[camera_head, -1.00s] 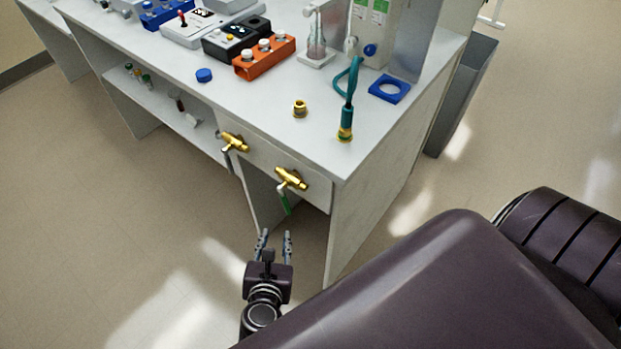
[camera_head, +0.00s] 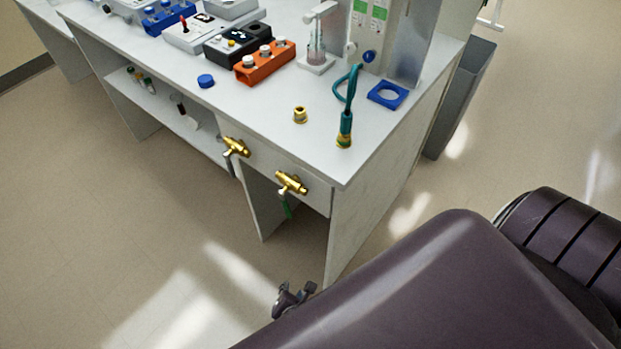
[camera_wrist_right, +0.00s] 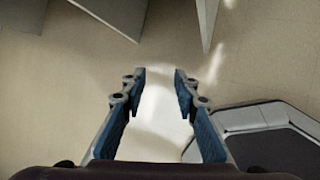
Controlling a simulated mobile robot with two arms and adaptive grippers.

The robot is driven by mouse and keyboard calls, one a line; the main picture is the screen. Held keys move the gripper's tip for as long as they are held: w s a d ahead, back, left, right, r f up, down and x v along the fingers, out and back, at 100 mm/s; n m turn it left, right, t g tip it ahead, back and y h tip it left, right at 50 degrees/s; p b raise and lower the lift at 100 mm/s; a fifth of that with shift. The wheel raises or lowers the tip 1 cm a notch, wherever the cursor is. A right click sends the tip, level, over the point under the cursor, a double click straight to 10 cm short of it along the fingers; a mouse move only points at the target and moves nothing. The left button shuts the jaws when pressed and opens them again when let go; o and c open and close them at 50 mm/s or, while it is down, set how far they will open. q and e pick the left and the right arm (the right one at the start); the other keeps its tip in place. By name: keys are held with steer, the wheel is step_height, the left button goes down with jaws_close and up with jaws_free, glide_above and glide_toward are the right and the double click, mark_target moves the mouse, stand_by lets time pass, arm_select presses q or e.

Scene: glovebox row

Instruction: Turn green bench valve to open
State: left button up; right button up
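The green bench valve is a brass fitting (camera_head: 292,183) on the bench's front panel, near its right corner. Its green handle (camera_head: 286,207) hangs downward below the brass body. A second brass valve (camera_head: 236,147) sits to its left on the same panel. My right gripper (camera_head: 296,291) is low in front of the bench, below the green valve and clear of it. In the right wrist view the right gripper (camera_wrist_right: 160,76) is open, with nothing between its fingers. The valves do not show in that view. My left gripper is not in view.
The bench top (camera_head: 255,108) holds a brass ring (camera_head: 300,115), a teal hose (camera_head: 345,125), a blue square holder (camera_head: 388,94) and an orange block (camera_head: 265,63). A bench side panel (camera_head: 375,190) stands right of the valves. A grey bin (camera_head: 462,98) is beyond. Floor before the bench is free.

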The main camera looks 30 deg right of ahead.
steer(key=s+d+f+m+g+y, duration=0.1)
steer(key=s+f+m+g, duration=0.1)
steer(key=s+f+m, duration=0.2)
steer(key=s+f+p, duration=0.1)
steer(key=s+f, duration=0.2)
steer(key=shift+d+f, duration=0.15)
steer(key=shift+d, duration=0.15)
steer(key=shift+c, duration=0.5)
